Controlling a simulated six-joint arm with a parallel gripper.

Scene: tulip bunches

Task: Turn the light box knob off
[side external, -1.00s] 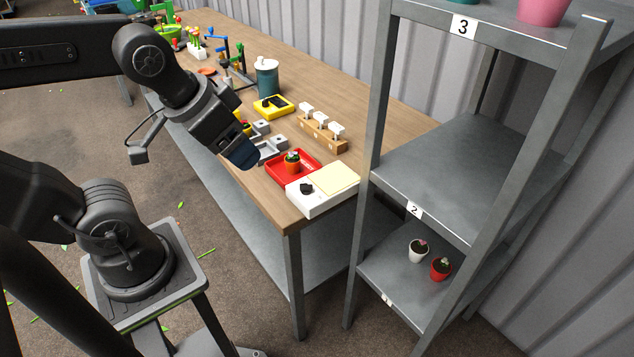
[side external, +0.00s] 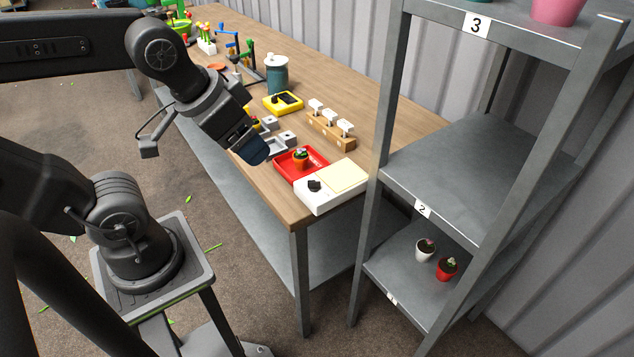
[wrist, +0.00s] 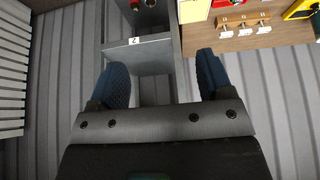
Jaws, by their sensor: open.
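The white light box (side external: 325,199) sits at the near right corner of the wooden table, with a pale yellow panel (side external: 345,177) on top. Its black knob (side external: 314,186) is on the left part of the top. A corner of the light box also shows at the top edge of the wrist view (wrist: 193,11); the knob is not visible there. My gripper (side external: 262,157) is above the table's front edge, to the left of the light box and apart from it. In the wrist view my gripper (wrist: 162,63) has its two blue fingers spread wide, with nothing held between them.
Behind are a wooden rack (side external: 331,131) with white tags and a yellow device (side external: 283,103). A grey metal shelf (side external: 480,165) stands close to the right.

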